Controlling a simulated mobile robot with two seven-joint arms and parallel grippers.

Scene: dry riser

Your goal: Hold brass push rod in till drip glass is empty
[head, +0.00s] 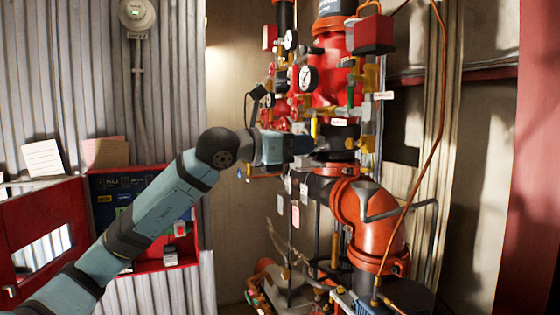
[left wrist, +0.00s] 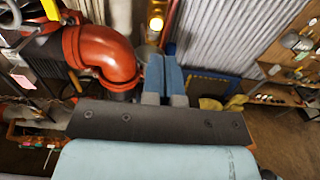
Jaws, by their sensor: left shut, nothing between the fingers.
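My left gripper (head: 303,146) reaches in from the left to the red valve assembly (head: 335,75), just below its gauges. It also shows in the left wrist view (left wrist: 163,62), where its two blue fingers lie together, shut and empty. My right gripper is in neither view.
A large orange-red pipe elbow (head: 368,215) stands below and right of the gripper. A thin copper pipe (head: 437,120) curves down at the right. A red open cabinet (head: 160,262) hangs on the corrugated wall at left. Small pipes and tags crowd the riser.

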